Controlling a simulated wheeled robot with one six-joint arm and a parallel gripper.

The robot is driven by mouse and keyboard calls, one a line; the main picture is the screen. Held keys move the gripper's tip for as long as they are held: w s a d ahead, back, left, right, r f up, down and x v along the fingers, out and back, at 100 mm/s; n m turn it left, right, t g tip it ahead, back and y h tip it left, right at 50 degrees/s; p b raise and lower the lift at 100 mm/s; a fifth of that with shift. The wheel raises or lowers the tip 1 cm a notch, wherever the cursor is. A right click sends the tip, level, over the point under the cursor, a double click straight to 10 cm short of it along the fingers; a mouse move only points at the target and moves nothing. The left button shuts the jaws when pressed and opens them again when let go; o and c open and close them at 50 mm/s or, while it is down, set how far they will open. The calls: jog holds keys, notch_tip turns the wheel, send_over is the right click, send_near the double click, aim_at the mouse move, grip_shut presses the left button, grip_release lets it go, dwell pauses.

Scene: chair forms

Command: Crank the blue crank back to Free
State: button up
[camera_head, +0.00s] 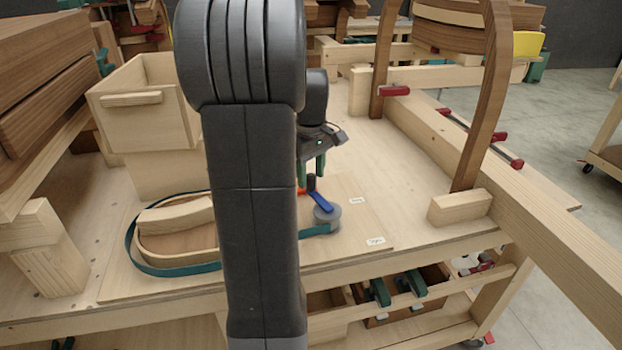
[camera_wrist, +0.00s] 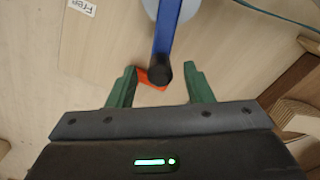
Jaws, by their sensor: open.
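The blue crank (camera_head: 319,199) sits on a grey round hub (camera_head: 327,217) on the wooden board, with a black knob (camera_head: 311,181) standing at its end. In the wrist view the blue crank arm (camera_wrist: 168,30) runs down from the pale hub to the black knob (camera_wrist: 160,74). My gripper (camera_wrist: 160,80) is open, with a green finger on each side of the knob and a gap to each. An orange piece (camera_wrist: 150,78) lies beside the knob, near the left finger. A "Free" label (camera_wrist: 82,6) shows at the upper left of the wrist view.
A teal strap (camera_head: 170,271) loops around curved wooden forms (camera_head: 178,222) and runs to the hub. Two small white labels (camera_head: 376,241) lie on the board. A wooden box (camera_head: 145,105) stands at the left, and a curved wooden frame (camera_head: 485,110) rises at the right.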

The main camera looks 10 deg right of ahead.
jog(key=shift+f, duration=1)
grip_shut()
jog(key=shift+d, duration=0.1)
